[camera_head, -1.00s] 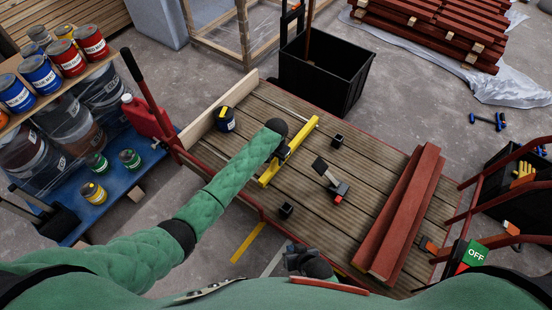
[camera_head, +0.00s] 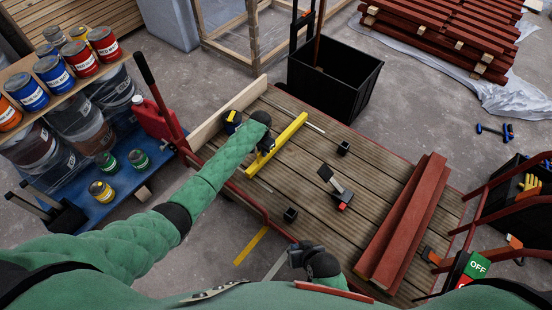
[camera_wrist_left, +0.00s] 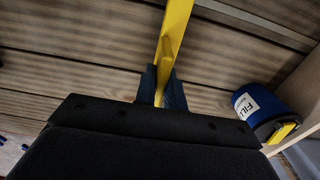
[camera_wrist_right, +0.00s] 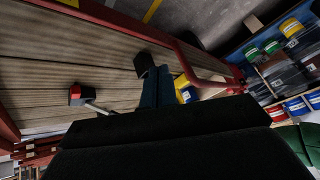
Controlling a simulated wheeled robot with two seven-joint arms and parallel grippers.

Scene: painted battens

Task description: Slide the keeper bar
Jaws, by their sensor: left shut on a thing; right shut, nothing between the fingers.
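The yellow bar (camera_head: 290,131), which I take to be the keeper bar, lies slantwise across the left part of the wooden deck (camera_head: 305,193). My left gripper (camera_head: 266,147) is shut on it near its middle. In the left wrist view the bar (camera_wrist_left: 175,28) runs up from between the two fingers (camera_wrist_left: 161,88). My forearm and hand hide part of it in the head view. My right gripper (camera_head: 297,256) is shut and empty near the deck's front edge, away from the bar; its fingers (camera_wrist_right: 158,88) show in the right wrist view.
A blue tin (camera_head: 232,122) stands left of my left gripper. A mallet (camera_head: 341,197) and two small dark blocks, one far (camera_head: 343,148) and one near (camera_head: 290,214), sit right of the bar. Red battens (camera_head: 405,220) lie at the deck's right. A thin pale strip (camera_head: 316,128) shows beside the bar's far end.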

